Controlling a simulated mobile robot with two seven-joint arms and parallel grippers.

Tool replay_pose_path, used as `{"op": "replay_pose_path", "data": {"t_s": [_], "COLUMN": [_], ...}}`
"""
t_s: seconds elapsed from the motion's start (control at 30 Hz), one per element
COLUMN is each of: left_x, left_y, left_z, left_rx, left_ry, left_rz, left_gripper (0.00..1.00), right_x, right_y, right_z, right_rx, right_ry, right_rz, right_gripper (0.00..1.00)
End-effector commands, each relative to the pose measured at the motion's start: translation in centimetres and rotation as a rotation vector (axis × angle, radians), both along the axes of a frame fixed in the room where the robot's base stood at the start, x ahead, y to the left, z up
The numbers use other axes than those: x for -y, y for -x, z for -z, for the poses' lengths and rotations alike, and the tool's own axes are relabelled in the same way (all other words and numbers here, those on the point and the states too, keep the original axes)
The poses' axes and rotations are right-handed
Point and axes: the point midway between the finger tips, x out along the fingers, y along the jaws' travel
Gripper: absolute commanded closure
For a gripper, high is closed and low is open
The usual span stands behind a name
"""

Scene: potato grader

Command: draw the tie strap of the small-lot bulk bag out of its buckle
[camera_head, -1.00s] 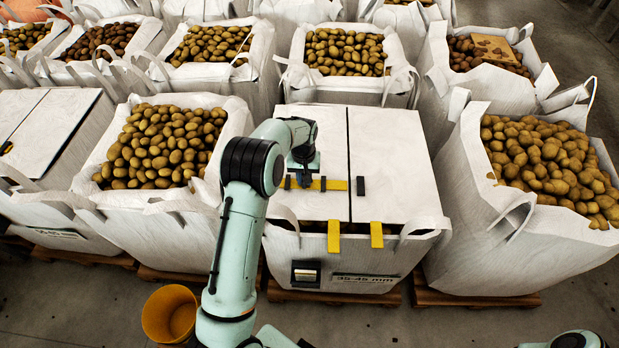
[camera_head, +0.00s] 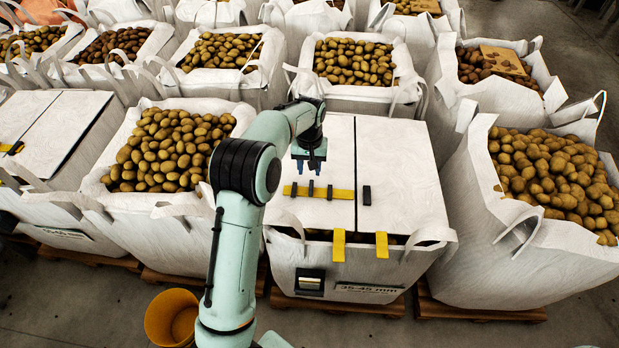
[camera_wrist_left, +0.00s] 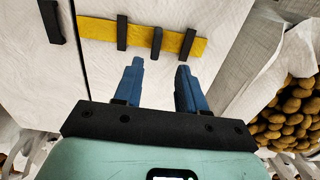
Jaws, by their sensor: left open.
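The small-lot bulk bag (camera_head: 355,262) stands in front of me, its top covered by two white flaps. A yellow tie strap (camera_head: 343,194) lies flat across the left flap, passing under the black bars of a buckle (camera_head: 311,188). In the left wrist view the strap (camera_wrist_left: 96,29) runs under three bars (camera_wrist_left: 157,43). Its end toward the other flap stops short of a lone black bar (camera_head: 367,195) there, which also shows in the wrist view (camera_wrist_left: 50,22). My left gripper (camera_head: 309,168) is open and empty, its blue fingers (camera_wrist_left: 160,66) apart from the strap. My right gripper is out of view.
Open bags of potatoes (camera_head: 172,148) stand close on the left, right (camera_head: 560,180) and behind. Two yellow tabs (camera_head: 339,245) hang at the bag's front edge. A yellow bucket (camera_head: 171,318) stands on the floor at the front left.

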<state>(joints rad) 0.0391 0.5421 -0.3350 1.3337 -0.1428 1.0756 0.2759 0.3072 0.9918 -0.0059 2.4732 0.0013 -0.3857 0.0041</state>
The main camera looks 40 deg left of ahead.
Motion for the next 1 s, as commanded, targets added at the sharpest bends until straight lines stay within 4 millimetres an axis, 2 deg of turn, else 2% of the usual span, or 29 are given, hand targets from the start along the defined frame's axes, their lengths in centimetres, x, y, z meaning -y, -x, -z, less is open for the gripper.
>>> {"op": "replay_pose_path", "data": {"t_s": [0.03,0.1,0.3,1.0], "left_x": [0.0,0.0,0.0,0.0], "left_y": [-0.1,-0.1,0.0,0.0], "left_z": [-1.2,-2.3,-4.0,-4.1], "left_rx": [0.004,0.003,0.0,-0.001], "left_ry": [-0.001,-0.001,-0.001,0.0], "left_rz": [0.0,0.0,0.0,0.0], "left_gripper": [0.6,0.6,0.6,0.6], "right_x": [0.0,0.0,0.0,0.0], "right_y": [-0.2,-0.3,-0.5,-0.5], "right_z": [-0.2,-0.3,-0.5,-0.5], "right_rx": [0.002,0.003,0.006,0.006], "right_ry": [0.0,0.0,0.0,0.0], "right_rz": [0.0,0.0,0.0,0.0], "right_gripper": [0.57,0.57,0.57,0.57]}}
